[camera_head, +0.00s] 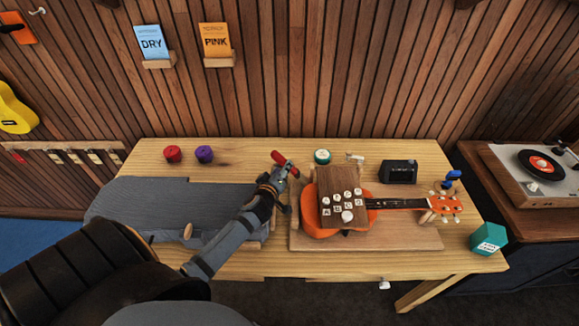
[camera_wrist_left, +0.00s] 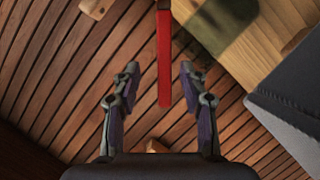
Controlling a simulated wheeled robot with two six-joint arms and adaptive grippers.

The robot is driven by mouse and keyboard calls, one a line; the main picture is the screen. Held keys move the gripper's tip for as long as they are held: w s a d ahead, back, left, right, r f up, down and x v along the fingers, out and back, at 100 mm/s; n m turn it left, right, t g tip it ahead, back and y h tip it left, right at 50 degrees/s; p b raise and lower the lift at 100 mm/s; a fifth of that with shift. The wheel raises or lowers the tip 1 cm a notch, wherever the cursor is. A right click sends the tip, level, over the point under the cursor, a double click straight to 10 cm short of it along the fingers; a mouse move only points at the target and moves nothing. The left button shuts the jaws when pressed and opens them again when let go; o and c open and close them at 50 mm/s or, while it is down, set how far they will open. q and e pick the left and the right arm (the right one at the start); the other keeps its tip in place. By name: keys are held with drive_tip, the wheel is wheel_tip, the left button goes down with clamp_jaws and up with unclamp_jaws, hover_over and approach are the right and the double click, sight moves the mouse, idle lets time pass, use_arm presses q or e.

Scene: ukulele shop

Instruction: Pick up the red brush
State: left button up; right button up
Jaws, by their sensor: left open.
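The red brush (camera_head: 284,163) shows in the head view as a short red bar right by my left gripper (camera_head: 279,182), over the far middle of the table. In the left wrist view the red brush (camera_wrist_left: 164,60) is a long, thin red bar running down from the top edge. It lies in the gap between the two fingers of my left gripper (camera_wrist_left: 159,75), with space on both sides. The fingers are open and do not touch it. The brush's far end is cut off at the top. My right gripper is not in view.
An orange ukulele (camera_head: 321,224) with a board of lettered white pieces (camera_head: 341,190) lies right of the gripper. Red (camera_head: 172,154) and purple (camera_head: 204,154) pots stand left.

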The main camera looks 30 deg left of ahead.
sight(284, 163)
use_arm(q)
drive_tip(key=shift+w+a+f+p, duration=0.1)
drive_tip(key=shift+w+a+p, duration=0.2)
drive_tip(key=shift+w, duration=0.1)
drive_tip(key=shift+w+a+p, duration=0.15)
drive_tip(key=shift+w+p, duration=0.15)
drive_tip(key=shift+w, duration=0.1)
drive_tip(key=x, duration=0.2)
drive_tip(key=shift+w+a+f, duration=0.15)
drive_tip(key=shift+w+f, duration=0.3)
drive_tip(key=shift+w, duration=0.05)
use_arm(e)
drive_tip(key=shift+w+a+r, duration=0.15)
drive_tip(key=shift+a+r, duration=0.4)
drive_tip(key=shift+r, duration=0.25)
use_arm(q)
drive_tip(key=shift+s+r, duration=0.1)
drive_tip(key=shift+c, duration=0.5)
clamp_jaws()
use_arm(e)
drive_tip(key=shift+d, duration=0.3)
